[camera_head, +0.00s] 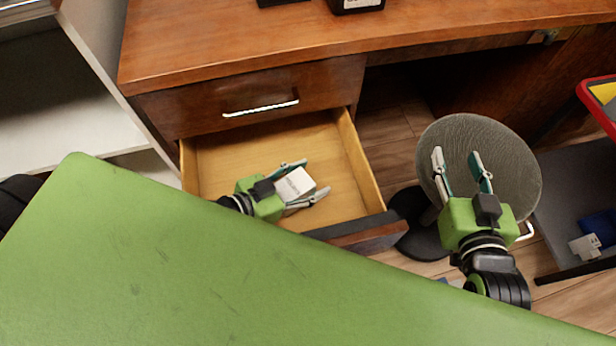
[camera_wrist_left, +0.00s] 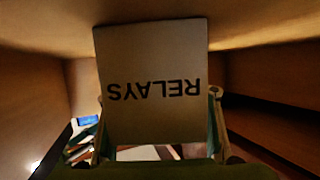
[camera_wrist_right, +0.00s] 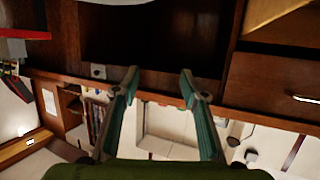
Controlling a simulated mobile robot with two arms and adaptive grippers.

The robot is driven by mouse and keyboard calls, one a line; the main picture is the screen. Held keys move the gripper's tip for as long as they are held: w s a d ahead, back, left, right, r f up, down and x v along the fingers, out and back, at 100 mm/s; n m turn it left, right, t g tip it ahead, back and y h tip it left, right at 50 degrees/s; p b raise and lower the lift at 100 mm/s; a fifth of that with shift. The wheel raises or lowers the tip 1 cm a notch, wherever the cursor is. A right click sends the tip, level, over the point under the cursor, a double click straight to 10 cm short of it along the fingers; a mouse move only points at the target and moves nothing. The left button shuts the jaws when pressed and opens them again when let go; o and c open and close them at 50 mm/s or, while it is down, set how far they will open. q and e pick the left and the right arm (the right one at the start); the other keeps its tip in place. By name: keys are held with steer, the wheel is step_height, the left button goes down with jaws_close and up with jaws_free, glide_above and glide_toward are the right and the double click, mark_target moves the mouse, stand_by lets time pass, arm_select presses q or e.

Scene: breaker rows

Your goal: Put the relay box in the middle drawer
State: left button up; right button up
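The relay box (camera_head: 294,184) is a small white box. In the left wrist view (camera_wrist_left: 152,75) its face reads RELAYS upside down. It is inside the open wooden drawer (camera_head: 228,152), below a closed drawer front. My left gripper (camera_head: 303,183) has a finger on either side of the box, inside the drawer. The fingers lie along the box's sides and appear to touch them; whether the box rests on the drawer floor is not clear. My right gripper (camera_head: 458,165) is open and empty, above a round grey stool seat (camera_head: 500,160).
A closed drawer (camera_head: 190,110) with a silver handle sits above the open one. A green panel (camera_head: 150,270) fills the front of the head view. A red-edged cart (camera_head: 580,190) stands at right. Black objects (camera_head: 355,4) lie on the desk top.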

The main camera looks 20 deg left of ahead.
mark_target(292, 186)
stand_by(0.3)
arm_select(q)
steer(key=shift+s+r, duration=0.1)
steer(key=shift+r, duration=0.05)
steer(key=p+v, duration=0.1)
steer(key=v, duration=0.2)
steer(key=shift+s+a+r+p, duration=0.1)
steer(key=shift+s+a+p, duration=0.1)
steer(key=shift+p, duration=0.1)
steer(key=p+v, duration=0.1)
steer(key=v, duration=0.2)
steer(key=shift+s+a+r, duration=0.15)
steer(key=shift+s+a, duration=0.05)
steer(key=shift+s, duration=0.1)
arm_select(e)
steer(key=s+d+f+g+h, duration=0.1)
steer(key=s+d+f+g, duration=0.3)
steer(key=s+f+g, duration=0.3)
step_height(292, 186, down, 4)
steer(key=s, duration=0.3)
steer(key=shift+r+h, duration=0.25)
steer(key=shift+h, duration=0.15)
arm_select(q)
steer(key=shift+r, duration=0.1)
arm_select(e)
steer(key=shift+w+f, duration=0.1)
